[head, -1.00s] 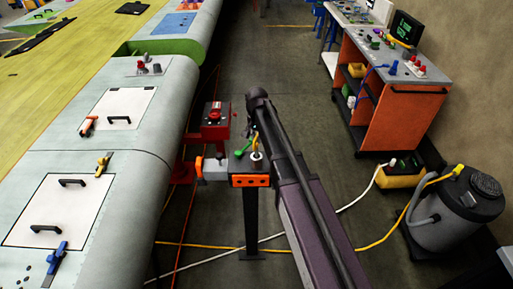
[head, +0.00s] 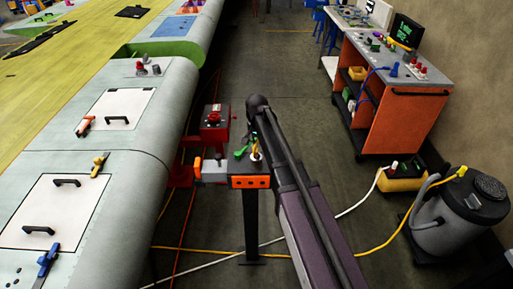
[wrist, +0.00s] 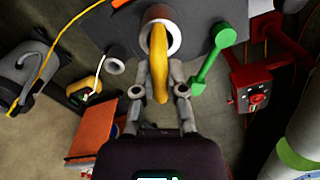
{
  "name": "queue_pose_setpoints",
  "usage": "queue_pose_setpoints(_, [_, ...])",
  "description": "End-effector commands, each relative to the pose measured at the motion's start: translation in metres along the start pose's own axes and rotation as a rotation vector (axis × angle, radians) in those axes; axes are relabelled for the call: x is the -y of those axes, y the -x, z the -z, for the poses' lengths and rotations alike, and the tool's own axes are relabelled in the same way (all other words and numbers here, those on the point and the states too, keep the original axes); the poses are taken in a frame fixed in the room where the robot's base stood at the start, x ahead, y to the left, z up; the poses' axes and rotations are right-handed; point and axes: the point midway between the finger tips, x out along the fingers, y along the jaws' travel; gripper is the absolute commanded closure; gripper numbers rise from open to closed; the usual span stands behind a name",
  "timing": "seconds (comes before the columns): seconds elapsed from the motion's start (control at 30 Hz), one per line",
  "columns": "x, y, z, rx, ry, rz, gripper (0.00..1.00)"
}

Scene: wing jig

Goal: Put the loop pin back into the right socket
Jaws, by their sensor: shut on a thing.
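The yellow loop pin (wrist: 159,65) is between the fingers of my gripper (wrist: 160,92), which is shut on it in the wrist view. Its far end overlaps the dark opening of a pale round socket (wrist: 146,18); how deep it sits I cannot tell. In the head view the yellow pin (head: 259,143) shows just above the pale socket (head: 256,157) on the small stand (head: 250,182) with an orange front. My arm partly hides this spot.
A green handle (wrist: 217,60) lies close beside the socket. A red box (head: 214,117) stands behind the stand, and the pale wing (head: 120,190) runs along the left. An orange cart (head: 390,100) and a grey vacuum (head: 462,215) stand at the right.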

Motion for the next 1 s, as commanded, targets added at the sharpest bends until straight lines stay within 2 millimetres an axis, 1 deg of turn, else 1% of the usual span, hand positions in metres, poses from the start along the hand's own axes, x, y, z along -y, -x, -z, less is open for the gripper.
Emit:
queue_pose_setpoints(0.3, [0.0000,-0.0002,0.0000,0.000,0.000,0.000,1.00])
queue_pose_setpoints(0.63, [0.0000,-0.0079,0.0000,0.000,0.000,0.000,1.00])
queue_pose_setpoints(0.67, [0.0000,-0.0077,0.0000,0.000,0.000,0.000,0.81])
queue_pose_setpoints(0.7, [0.0000,-0.0068,0.0000,0.000,0.000,0.000,0.69])
queue_pose_setpoints(0.77, [0.0000,-0.0067,0.0000,0.000,0.000,0.000,0.52])
queue_pose_setpoints(0.8, [0.0000,-0.0067,0.0000,0.000,0.000,0.000,0.50])
queue_pose_setpoints(1.0, [0.0000,-0.0067,0.0000,0.000,0.000,0.000,0.50])
